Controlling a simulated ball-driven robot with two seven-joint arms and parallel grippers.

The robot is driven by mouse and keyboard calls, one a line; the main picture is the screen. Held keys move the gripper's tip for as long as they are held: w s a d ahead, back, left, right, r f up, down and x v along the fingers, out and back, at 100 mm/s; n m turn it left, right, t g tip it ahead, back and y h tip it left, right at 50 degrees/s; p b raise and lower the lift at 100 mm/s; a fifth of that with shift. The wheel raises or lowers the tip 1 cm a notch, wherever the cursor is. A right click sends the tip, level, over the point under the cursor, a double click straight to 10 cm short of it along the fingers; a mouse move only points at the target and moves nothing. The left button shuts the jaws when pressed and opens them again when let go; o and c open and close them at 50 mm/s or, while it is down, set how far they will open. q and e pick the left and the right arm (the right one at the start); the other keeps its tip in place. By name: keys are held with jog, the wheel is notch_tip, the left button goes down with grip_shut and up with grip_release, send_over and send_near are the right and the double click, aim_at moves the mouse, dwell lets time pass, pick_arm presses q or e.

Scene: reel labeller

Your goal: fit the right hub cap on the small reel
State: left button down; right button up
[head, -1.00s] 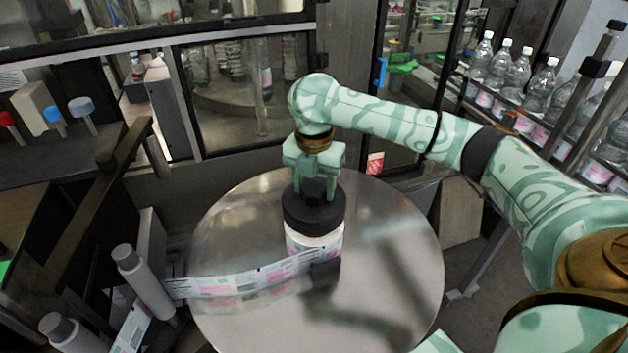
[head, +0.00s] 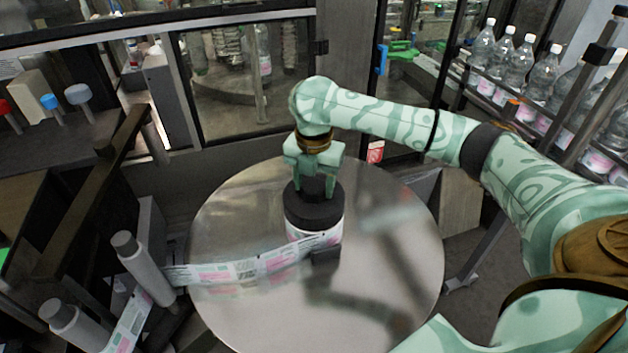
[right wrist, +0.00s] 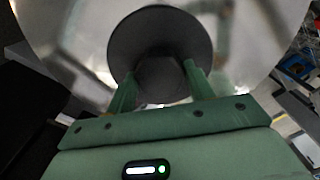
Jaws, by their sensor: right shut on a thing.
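The small reel (head: 304,236) stands on the round metal table, with a printed label band running off to the left. The dark hub cap (head: 313,209) sits at the top of the reel, seemingly on it. My right gripper (head: 319,190) is above it, fingers pointing down and shut on the cap's raised middle. In the right wrist view the cap (right wrist: 125,52) is a dark disc between the two green fingers (right wrist: 160,75). The join between cap and reel is partly hidden from above. My left gripper is not in view.
The round metal table (head: 400,290) is mostly bare on its right. The label band (head: 215,274) passes by grey rollers (head: 142,268) at the left. Bottles (head: 518,65) line a conveyor at the back right.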

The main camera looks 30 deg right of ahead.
jog(key=o, duration=1.3)
jog(key=shift+c, duration=0.2)
notch_tip(320, 180, up, 16)
jog(key=p, duration=0.3)
jog(key=shift+r, duration=0.2)
jog(key=shift+f, duration=0.1)
